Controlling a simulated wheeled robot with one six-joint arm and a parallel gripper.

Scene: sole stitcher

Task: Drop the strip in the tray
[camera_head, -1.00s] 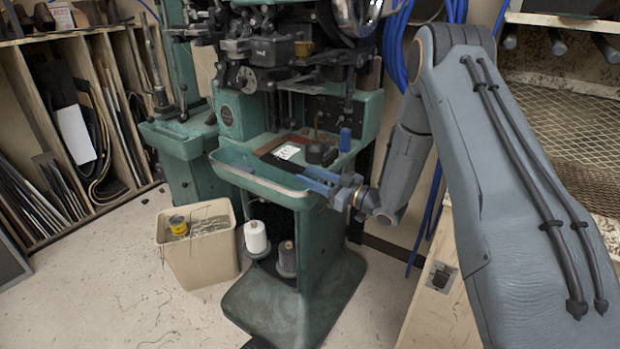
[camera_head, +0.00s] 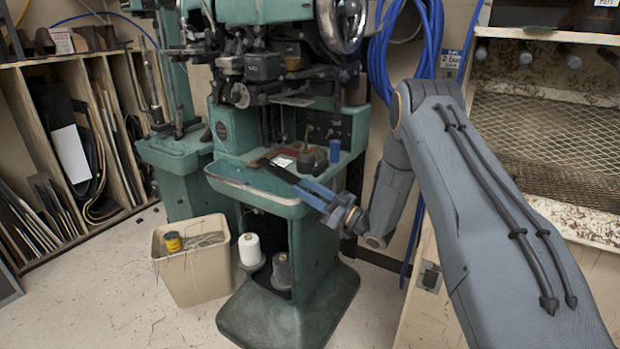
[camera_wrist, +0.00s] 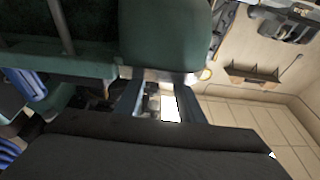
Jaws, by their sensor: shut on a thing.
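My gripper (camera_head: 304,184) is shut on a dark, narrow strip (camera_head: 275,168), which reaches up and left from the fingers. The green tray (camera_head: 240,185) is the shallow pan on the front of the stitching machine. The strip lies over the tray area in the head view; whether it touches is unclear. In the wrist view the two fingers (camera_wrist: 156,98) show with a bright white patch between them, and the strip cannot be made out for sure.
A beige bin (camera_head: 195,270) and thread spools (camera_head: 249,249) stand below. A shelf rack (camera_head: 75,130) is at the left, a mesh rack (camera_head: 550,130) at the right.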

